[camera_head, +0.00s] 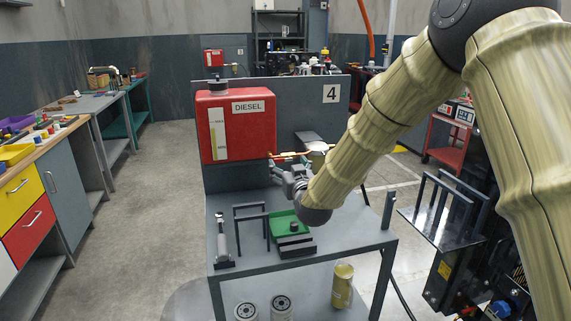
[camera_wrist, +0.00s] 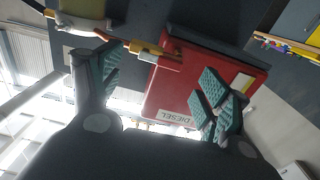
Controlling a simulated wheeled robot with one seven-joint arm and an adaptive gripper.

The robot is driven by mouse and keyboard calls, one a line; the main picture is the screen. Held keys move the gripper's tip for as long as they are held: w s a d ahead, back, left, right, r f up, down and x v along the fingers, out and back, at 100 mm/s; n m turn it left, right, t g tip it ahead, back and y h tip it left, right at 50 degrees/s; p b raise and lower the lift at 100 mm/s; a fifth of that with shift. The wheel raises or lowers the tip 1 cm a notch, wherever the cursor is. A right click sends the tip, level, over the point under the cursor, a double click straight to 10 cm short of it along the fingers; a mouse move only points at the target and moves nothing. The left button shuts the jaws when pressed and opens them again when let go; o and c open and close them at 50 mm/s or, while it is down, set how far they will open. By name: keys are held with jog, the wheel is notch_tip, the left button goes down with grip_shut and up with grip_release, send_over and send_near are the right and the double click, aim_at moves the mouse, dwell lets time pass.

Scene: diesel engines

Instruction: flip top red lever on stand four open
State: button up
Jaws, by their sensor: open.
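Stand four (camera_head: 363,95) carries a red diesel tank (camera_head: 262,125) on its upright panel. A thin orange and brass fuel line (camera_head: 290,154) runs right from the tank's lower right side. In the wrist view a small red lever (camera_wrist: 170,57) sits on a brass-coloured valve (camera_wrist: 147,47) beside the tank (camera_wrist: 182,88). I cannot tell the lever's exact position. My gripper (camera_head: 288,180) is just below the fuel line, right of the tank. In the wrist view my gripper (camera_wrist: 158,86) is open and empty, its teal-padded fingers spread apart, with the lever beyond the gap between them.
Below is the stand's grey table (camera_head: 225,238) with a green tray (camera_head: 281,222), a black frame and an upright tool. Filters (camera_head: 281,307) stand on the lower shelf. A workbench (camera_head: 48,140) lines the left wall. Open floor lies between bench and stand.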

jog(key=v, duration=0.7)
jog(key=shift+s+d, duration=0.15)
jog(key=shift+s, duration=0.1)
